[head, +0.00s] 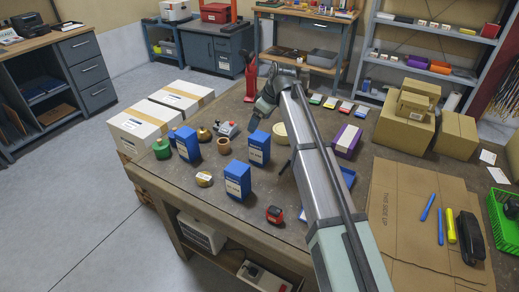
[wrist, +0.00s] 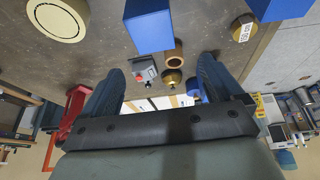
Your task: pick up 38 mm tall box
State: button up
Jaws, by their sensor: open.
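Three upright blue boxes with white labels stand on the workbench in the head view: one at the back left (head: 187,145), one in the middle (head: 259,149) and one at the front (head: 237,182). Their labels are too small to read, so I cannot tell which is 38 mm tall. In the wrist view, one blue box (wrist: 150,27) is at top centre and another (wrist: 280,8) is cut off at the top right. My gripper (wrist: 160,76) is open, with nothing between its fingers, apart from the boxes. In the head view its fingers do not show clearly.
A grey device with a red button (head: 228,129), a copper ring (head: 224,146), a brass piece (head: 204,179) and a green pot (head: 162,149) stand around the boxes. A purple box (head: 347,140) and cardboard sheet (head: 405,215) lie right of my arm. A red tape measure (head: 274,214) is near the front.

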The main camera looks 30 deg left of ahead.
aim_at(262, 136)
jog(key=shift+g, duration=0.3)
jog(key=f, duration=0.2)
jog(key=w+f, duration=0.1)
jog(key=f, duration=0.4)
jog(key=shift+w+f, duration=0.25)
jog(key=shift+f, duration=0.1)
jog(key=shift+s+x, duration=0.2)
jog(key=shift+x, duration=2.5)
jog(key=shift+d, duration=0.15)
jog(key=c, duration=1.3)
